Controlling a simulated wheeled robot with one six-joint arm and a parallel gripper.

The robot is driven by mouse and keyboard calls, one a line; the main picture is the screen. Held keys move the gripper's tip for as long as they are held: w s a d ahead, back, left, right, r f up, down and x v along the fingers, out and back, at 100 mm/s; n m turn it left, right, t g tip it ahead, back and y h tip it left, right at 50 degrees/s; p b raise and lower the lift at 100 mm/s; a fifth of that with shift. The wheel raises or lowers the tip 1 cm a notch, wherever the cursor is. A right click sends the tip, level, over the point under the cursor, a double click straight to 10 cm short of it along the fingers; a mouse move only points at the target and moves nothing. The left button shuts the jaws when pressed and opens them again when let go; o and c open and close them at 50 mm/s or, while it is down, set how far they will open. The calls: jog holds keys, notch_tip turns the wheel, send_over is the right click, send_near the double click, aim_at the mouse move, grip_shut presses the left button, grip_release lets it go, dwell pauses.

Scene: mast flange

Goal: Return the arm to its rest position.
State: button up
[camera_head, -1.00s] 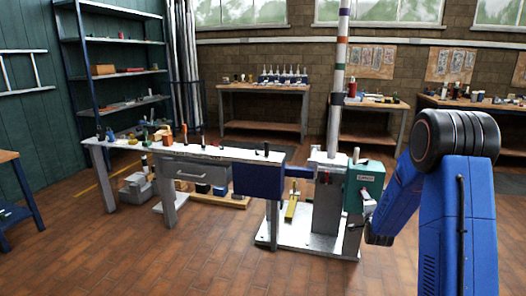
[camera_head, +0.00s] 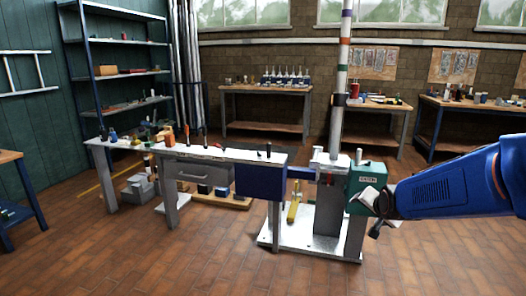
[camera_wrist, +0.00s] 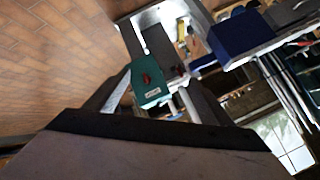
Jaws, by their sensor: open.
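My arm enters the head view from the right edge, blue with a dark grille, and stretches left. My gripper (camera_head: 374,211) is at its left end, partly hidden, just in front of a green box (camera_head: 367,181) on the mast stand; I cannot tell whether they touch. In the wrist view, the dark fingers of my gripper (camera_wrist: 155,92) stand apart with nothing held between them. The green box (camera_wrist: 150,83), with a red knob and a pale label, shows between and beyond them.
The striped mast (camera_head: 342,75) rises from a pale base plate (camera_head: 290,238). A long workbench (camera_head: 225,153) with tools and a blue panel (camera_head: 261,181) runs left from it. Benches line the back wall, and shelves (camera_head: 120,74) stand at left. The brick floor (camera_head: 150,260) in front is clear.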

jog(key=s+a+n+g, duration=0.2)
jog(key=s+n, duration=0.1)
jog(key=s, duration=0.8)
jog(key=s+a+n+g, duration=0.1)
jog(key=s+a+n, duration=0.1)
jog(key=s, duration=1)
jog(key=s+a+n+g+y, duration=0.1)
jog(key=s+n, duration=0.3)
jog(key=s, duration=0.8)
jog(key=shift+a+r+g, duration=0.25)
jog(key=shift+a+g, duration=0.2)
jog(key=shift+g, duration=0.35)
